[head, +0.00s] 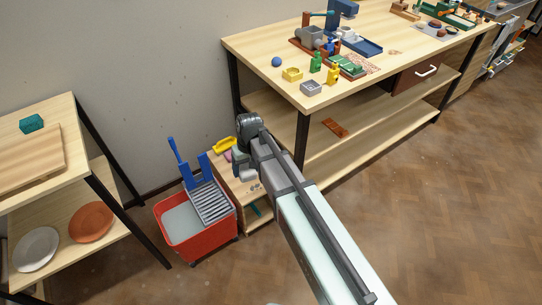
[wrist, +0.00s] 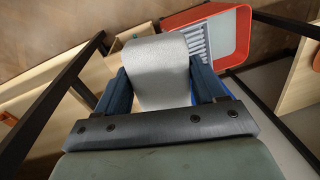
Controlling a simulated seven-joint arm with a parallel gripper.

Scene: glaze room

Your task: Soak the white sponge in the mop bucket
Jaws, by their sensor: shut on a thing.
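The red mop bucket (head: 203,236) stands on the floor, with pale grey water (head: 182,219) in its left part and a grey ribbed wringer with blue parts (head: 210,203) on its right. My gripper (wrist: 162,88) is shut on the white sponge (wrist: 158,62), which sits between its two dark blue fingers. In the head view the sponge (head: 249,176) shows small and pale under my gripper (head: 243,168), above the low wooden stand to the bucket's right. The bucket (wrist: 243,38) also shows at the upper right of the wrist view, apart from the sponge.
The low wooden stand (head: 247,196) holds a yellow item (head: 223,145) and a pink item (head: 228,155). A blue upright handle (head: 174,150) rises at the bucket's back. A shelf table (head: 75,110) stands left, a long workbench (head: 265,45) right. The floor at right is clear.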

